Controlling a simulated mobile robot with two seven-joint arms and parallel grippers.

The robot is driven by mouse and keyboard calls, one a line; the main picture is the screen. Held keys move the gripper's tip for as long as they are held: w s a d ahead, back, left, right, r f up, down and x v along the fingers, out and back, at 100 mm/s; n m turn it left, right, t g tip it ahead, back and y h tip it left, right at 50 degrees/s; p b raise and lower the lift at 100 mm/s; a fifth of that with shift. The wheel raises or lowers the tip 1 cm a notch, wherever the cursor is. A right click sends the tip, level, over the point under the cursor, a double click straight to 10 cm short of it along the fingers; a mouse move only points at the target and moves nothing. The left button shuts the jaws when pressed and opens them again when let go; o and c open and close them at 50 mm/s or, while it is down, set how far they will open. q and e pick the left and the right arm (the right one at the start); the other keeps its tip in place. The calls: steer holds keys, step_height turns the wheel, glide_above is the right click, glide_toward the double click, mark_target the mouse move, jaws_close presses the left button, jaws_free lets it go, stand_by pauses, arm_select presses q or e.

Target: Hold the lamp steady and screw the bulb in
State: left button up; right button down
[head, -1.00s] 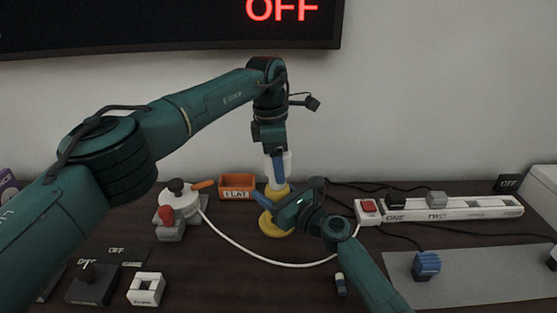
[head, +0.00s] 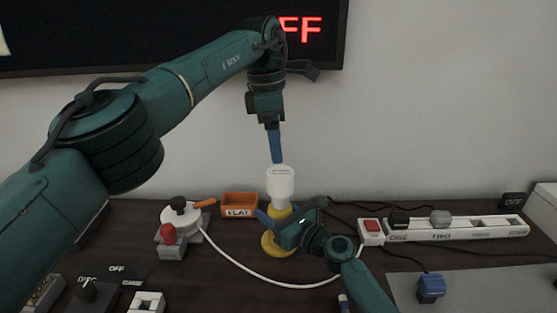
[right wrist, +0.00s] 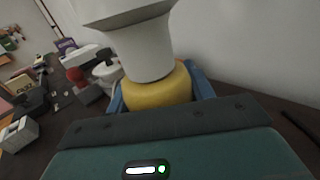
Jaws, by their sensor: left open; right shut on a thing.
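The lamp has a yellow round base (head: 275,246) and a yellow neck (right wrist: 157,88). The white bulb (head: 281,183) stands upright on top of the neck. In the right wrist view the bulb (right wrist: 142,45) widens toward its top. How deep it sits in the socket cannot be seen. My right gripper (head: 274,221) is shut on the lamp's yellow neck, with blue fingers on both sides of it in the right wrist view (right wrist: 160,92). My left gripper (head: 276,160) is open and empty, pointing down just above the bulb.
A white cord curves right from the white round device (head: 181,215) at left. An orange tray (head: 239,205) is behind left. A power strip (head: 460,229) with a red switch (head: 372,226) lies right. A blue plug (head: 431,288) lies on a grey mat (head: 480,283).

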arm_select(q)
steer(key=shift+a+r, duration=0.1)
steer(key=shift+r, duration=0.8)
arm_select(e)
steer(key=shift+c, duration=2.4)
jaws_free()
steer(key=p+v, duration=0.2)
steer(key=v, duration=1)
arm_select(q)
steer(key=shift+r, duration=1)
arm_select(e)
steer(key=shift+s+d, duration=0.45)
